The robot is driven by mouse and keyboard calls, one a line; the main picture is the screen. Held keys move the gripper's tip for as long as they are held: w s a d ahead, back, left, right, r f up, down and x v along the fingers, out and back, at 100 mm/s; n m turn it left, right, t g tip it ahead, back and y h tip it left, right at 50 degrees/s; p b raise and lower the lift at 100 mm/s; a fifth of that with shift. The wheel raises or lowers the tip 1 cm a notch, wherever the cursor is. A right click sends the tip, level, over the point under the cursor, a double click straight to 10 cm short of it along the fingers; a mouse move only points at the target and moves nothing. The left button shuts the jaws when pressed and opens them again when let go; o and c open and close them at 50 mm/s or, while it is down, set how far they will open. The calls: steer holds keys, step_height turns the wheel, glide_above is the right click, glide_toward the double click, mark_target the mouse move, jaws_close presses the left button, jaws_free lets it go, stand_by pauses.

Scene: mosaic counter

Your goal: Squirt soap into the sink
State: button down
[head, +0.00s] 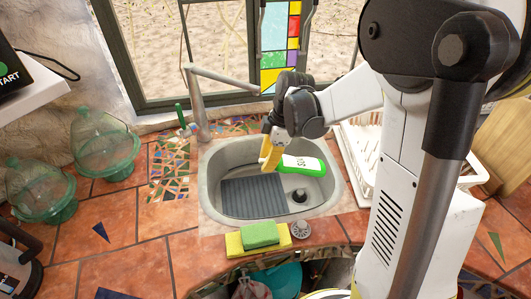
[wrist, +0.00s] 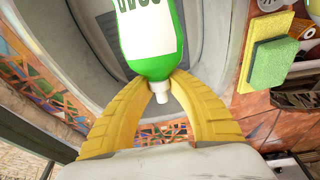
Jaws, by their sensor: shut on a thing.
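The soap bottle (head: 303,165), green with a white label, is tilted close to horizontal over the right part of the grey sink (head: 209,165). My gripper (head: 272,157) is above the basin, its yellow fingers shut on the bottle's nozzle end. In the wrist view the fingers (wrist: 160,88) close around the bottle (wrist: 146,30) at its narrow end, and the white nozzle (wrist: 161,97) shows between them. The bottle's far end is cut off in that view. I cannot see any soap coming out.
A ribbed dark mat (head: 250,198) lies in the basin beside the black drain (head: 299,196). The faucet (head: 197,100) stands behind left. A green-yellow sponge (head: 260,235) lies at the front rim. A white dish rack (head: 352,160) is at right; green glass jars (head: 103,145) stand left.

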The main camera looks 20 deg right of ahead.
steer(key=h, duration=0.1)
steer(key=f+h, duration=0.1)
steer(key=h, duration=0.1)
steer(key=shift+a+f+g, duration=0.1)
steer(key=shift+a+g, duration=0.05)
steer(key=shift+g, duration=0.25)
steer(key=h, duration=0.1)
steer(key=h+b, duration=0.1)
steer(key=shift+f+g+h, duration=0.4)
steer(key=shift+w+r+g+h+b, duration=0.1)
steer(key=shift+r+g+h+b, duration=0.05)
steer(key=shift+h+b, duration=0.4)
steer(key=shift+r+g+h+b, duration=0.15)
steer(key=shift+h+b, duration=0.15)
steer(key=shift+h, duration=0.35)
steer(key=shift+r+h, duration=0.3)
steer(key=shift+h, duration=0.3)
